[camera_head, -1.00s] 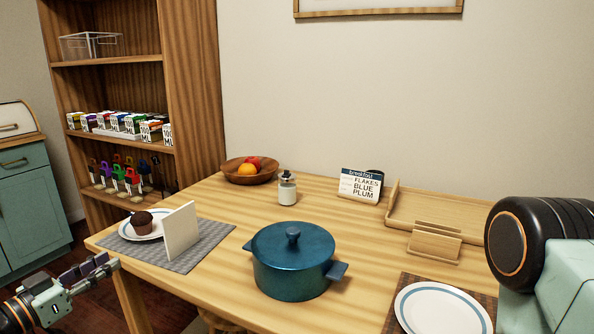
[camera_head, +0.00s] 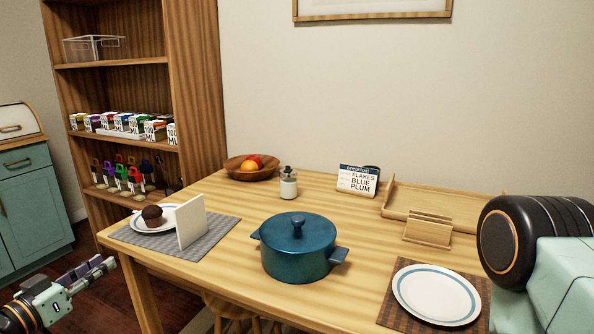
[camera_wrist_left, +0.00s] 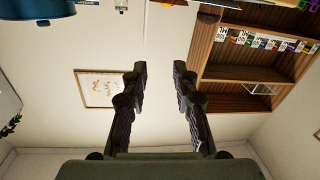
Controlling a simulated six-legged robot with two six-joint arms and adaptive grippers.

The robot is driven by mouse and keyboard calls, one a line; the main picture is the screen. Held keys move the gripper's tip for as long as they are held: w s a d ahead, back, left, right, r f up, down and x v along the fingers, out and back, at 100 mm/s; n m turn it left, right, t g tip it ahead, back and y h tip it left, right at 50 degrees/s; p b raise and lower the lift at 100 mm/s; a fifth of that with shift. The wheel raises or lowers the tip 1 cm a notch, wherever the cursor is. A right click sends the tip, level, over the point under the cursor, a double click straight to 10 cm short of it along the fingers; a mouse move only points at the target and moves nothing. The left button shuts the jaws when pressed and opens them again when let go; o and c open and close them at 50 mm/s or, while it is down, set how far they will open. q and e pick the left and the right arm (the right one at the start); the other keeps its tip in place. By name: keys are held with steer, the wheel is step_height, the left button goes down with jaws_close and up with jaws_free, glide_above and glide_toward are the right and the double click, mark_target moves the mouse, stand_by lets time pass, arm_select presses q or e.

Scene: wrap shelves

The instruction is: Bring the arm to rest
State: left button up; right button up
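My left gripper (camera_head: 92,272) is at the lower left of the head view, off the table's left edge and over the floor. In the left wrist view its two fingers (camera_wrist_left: 158,75) stand apart with nothing between them, so it is open and empty. That view looks toward the wall and shelf, turned upside down. A dark rounded joint and pale link of my arm fill the right side of the head view. My right gripper does not show.
A shelf (camera_head: 200,100) stands behind left.

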arm_select(q)
steer(key=s+d+f+n+g+y, duration=0.1)
steer(key=s+d+f+n+g, duration=0.2)
steer(key=s+d+f+g, duration=0.35)
steer(key=s+d+f+n+g+y, duration=0.1)
steer(key=s+d+f+n+g, duration=0.2)
steer(key=d+f, duration=0.65)
steer(key=s+d+f+m+g+y, duration=0.1)
steer(key=s+f, duration=0.4)
steer(key=s, duration=0.8)
steer(key=s+d+f+m+g+y, duration=0.2)
steer(key=s+f+g, duration=0.3)
steer(key=s, duration=0.8)
steer(key=shift+s+d+f+m+g, duration=0.25)
steer(key=shift+d+g, duration=0.25)
steer(key=shift+g, duration=0.25)
steer(key=shift+w+r, duration=0.1)
